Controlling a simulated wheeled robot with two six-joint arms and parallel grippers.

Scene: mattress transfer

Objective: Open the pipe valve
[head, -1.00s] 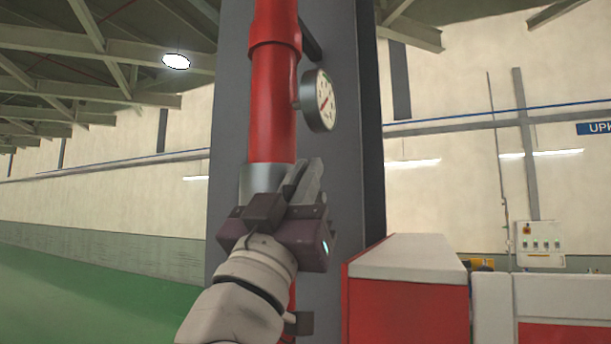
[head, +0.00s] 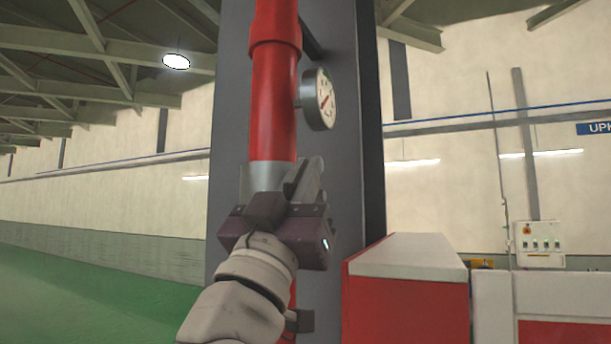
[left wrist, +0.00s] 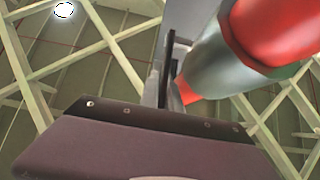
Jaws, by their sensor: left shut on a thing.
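The red pipe (head: 272,105) runs upright along a dark grey column, with a silver section (head: 265,177) low on it. My left gripper (head: 304,182) is in front of the lower pipe, its fingers pointing up beside the silver section. It is shut on a small red piece (left wrist: 187,91), seemingly the valve handle, which shows in the left wrist view beside the fingers and close to the pipe. Most of the valve is hidden behind my gripper in the head view. My right gripper is not in view.
A round pressure gauge (head: 318,99) sticks out from the pipe above my gripper. The grey column (head: 343,190) stands right behind the pipe. A red cabinet with a pale top (head: 408,262) stands at the right. Green floor (head: 90,285) lies open at the left.

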